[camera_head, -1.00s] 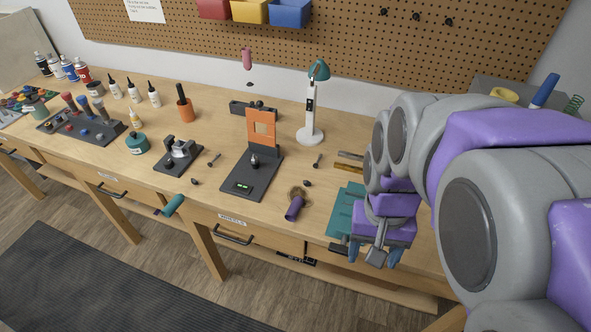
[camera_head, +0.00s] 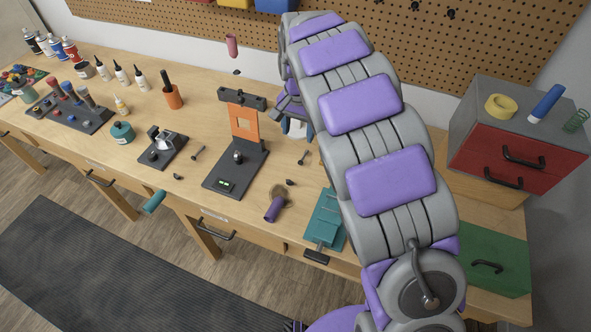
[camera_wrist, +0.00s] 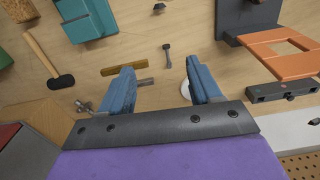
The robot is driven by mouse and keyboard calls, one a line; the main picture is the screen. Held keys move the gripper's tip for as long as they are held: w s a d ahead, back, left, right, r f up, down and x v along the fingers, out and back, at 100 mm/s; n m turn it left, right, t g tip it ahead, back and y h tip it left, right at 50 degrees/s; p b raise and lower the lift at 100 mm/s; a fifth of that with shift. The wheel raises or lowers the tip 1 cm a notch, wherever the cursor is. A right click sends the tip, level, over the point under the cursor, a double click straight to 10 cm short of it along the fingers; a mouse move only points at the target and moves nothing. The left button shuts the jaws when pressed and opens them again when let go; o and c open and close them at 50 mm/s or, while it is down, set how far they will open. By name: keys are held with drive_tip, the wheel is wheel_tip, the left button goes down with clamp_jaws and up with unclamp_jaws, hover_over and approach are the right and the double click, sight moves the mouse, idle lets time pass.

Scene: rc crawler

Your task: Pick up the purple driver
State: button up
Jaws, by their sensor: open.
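A purple cylinder (camera_head: 272,210), which looks like the driver's handle, lies at the table's front edge. I cannot tell whether the two are joined. The cylinder does not show in the wrist view. My gripper (camera_head: 297,126) is over the back of the table, up and right of the cylinder and partly hidden by my arm. In the wrist view my gripper (camera_wrist: 158,68) has its blue fingers apart with nothing between them but bare wood and small parts beyond.
A black stand with an orange plate (camera_head: 243,122) is left of my gripper. A teal vise (camera_head: 322,215) is right of the cylinder. A red drawer unit (camera_head: 525,160) and green box (camera_head: 490,262) stand at right. A hammer (camera_wrist: 60,81) lies on the table.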

drive_tip(key=b, duration=0.3)
hover_over(296, 169)
drive_tip(key=f, duration=1.2)
drive_tip(key=shift+s+d+f, duration=0.1)
drive_tip(key=shift+d+f, duration=0.1)
drive_tip(key=shift+f, duration=0.45)
drive_tip(key=f, duration=0.1)
drive_tip(key=a+f+b, duration=0.1)
drive_tip(key=f, duration=0.2)
drive_tip(key=shift+a+f+b, duration=0.25)
drive_tip(key=shift+a+b, duration=0.05)
drive_tip(key=shift+d+r, duration=0.1)
drive_tip(key=shift+d, duration=0.55)
drive_tip(key=shift+c, duration=0.2)
drive_tip(key=shift+d, duration=0.15)
drive_tip(key=shift+c, duration=0.6)
drive_tip(key=c, duration=0.3)
drive_tip(key=shift+a, duration=0.6)
drive_tip(key=c, duration=0.5)
drive_tip(key=shift+d, duration=0.15)
drive_tip(key=shift+c, duration=1)
drive_tip(key=shift+d, duration=0.25)
